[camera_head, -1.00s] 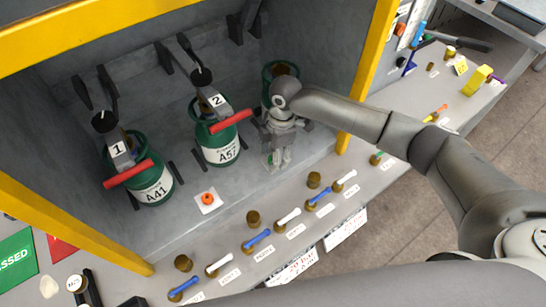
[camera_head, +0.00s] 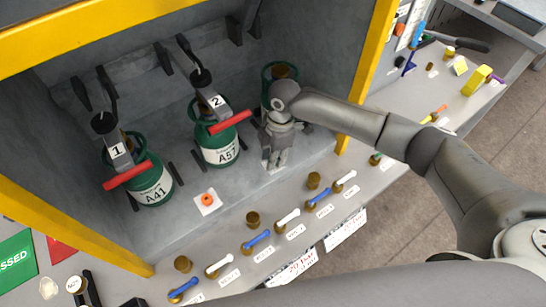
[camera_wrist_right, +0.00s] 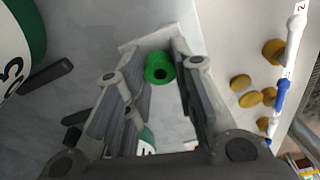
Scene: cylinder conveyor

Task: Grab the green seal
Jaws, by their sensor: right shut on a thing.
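The green seal (camera_wrist_right: 159,68) shows in the right wrist view as a small green ring with a dark centre, between the fingertips of my right gripper (camera_wrist_right: 162,58). A white square lies under it. In the head view my right gripper (camera_head: 275,166) points down at the cabinet floor, in front of the rear right green cylinder, and its fingers hide the seal. The gripper is shut on the green seal, low at the floor. My left gripper is not in view.
Green cylinders A41 (camera_head: 155,188) and A57 (camera_head: 221,150) stand left of the gripper, with red handles. A third cylinder (camera_head: 276,72) stands behind it. An orange seal (camera_head: 207,199) lies on a white square. Brass fittings and blue and white valves line the front ledge (camera_head: 228,278).

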